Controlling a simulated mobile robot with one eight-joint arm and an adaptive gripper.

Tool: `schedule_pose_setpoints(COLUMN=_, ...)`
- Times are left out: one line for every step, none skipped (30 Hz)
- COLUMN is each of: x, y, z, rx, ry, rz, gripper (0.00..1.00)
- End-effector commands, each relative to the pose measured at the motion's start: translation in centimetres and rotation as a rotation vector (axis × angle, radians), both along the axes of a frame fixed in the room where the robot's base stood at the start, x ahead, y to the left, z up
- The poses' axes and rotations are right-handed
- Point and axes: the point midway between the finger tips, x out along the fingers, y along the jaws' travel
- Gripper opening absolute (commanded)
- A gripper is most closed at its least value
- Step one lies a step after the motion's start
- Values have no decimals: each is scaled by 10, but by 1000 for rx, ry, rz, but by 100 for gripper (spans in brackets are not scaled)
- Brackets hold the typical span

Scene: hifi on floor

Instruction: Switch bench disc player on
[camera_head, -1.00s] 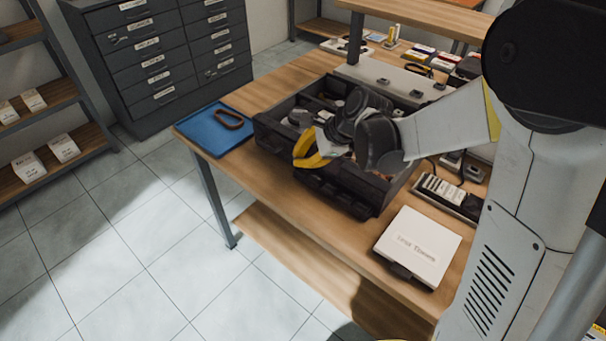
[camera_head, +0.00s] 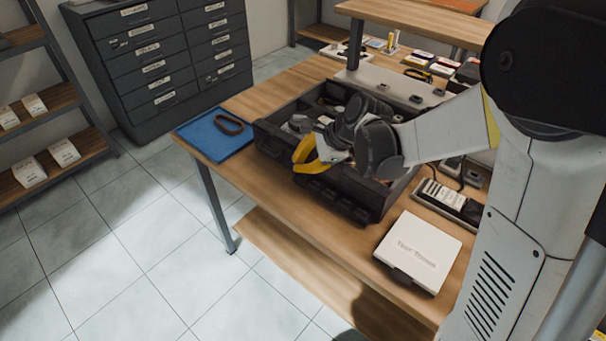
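I cannot pick out the disc player for certain in this view. My gripper (camera_head: 308,158), dark with a yellow finger part, reaches in from the right over an open black case (camera_head: 345,198) on the wooden bench (camera_head: 275,198). The fingertips overlap the case's dark contents, so their opening and any contact are unclear. My wrist and arm hide the right part of the case and some of the bench behind it.
A blue mat (camera_head: 213,136) with a brown ring lies at the bench's left end. A white lidded box (camera_head: 419,250) sits at the front right. A raised shelf (camera_head: 415,22) spans the back. Tiled floor (camera_head: 130,245) is clear left of the bench.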

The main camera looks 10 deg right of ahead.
Motion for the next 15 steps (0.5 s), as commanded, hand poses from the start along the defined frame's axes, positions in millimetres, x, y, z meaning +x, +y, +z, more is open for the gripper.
schedule_pose_setpoints(x=0, y=0, z=0, rx=0, ry=0, rz=0, gripper=0)
schedule_pose_setpoints(x=0, y=0, z=0, rx=0, ry=0, rz=0, gripper=0)
schedule_pose_setpoints(x=0, y=0, z=0, rx=0, ry=0, rz=0, gripper=0)
schedule_pose_setpoints(x=0, y=0, z=0, rx=0, ry=0, rz=0, gripper=0)
schedule_pose_setpoints(x=0, y=0, z=0, rx=0, ry=0, rz=0, gripper=0)
schedule_pose_setpoints(x=0, y=0, z=0, rx=0, ry=0, rz=0, gripper=0)
schedule_pose_setpoints(x=0, y=0, z=0, rx=0, ry=0, rz=0, gripper=0)
schedule_pose_setpoints(x=0, y=0, z=0, rx=0, ry=0, rz=0, gripper=0)
schedule_pose_setpoints(x=0, y=0, z=0, rx=0, ry=0, rz=0, gripper=0)
schedule_pose_setpoints(x=0, y=0, z=0, rx=0, ry=0, rz=0, gripper=0)
schedule_pose_setpoints(x=0, y=0, z=-1, rx=0, ry=0, rz=0, gripper=0)
schedule_pose_setpoints(x=0, y=0, z=-2, rx=0, ry=0, rz=0, gripper=0)
schedule_pose_setpoints(x=0, y=0, z=-3, rx=0, ry=0, rz=0, gripper=0)
schedule_pose_setpoints(x=0, y=0, z=-4, rx=0, ry=0, rz=0, gripper=0)
schedule_pose_setpoints(x=0, y=0, z=-5, rx=0, ry=0, rz=0, gripper=0)
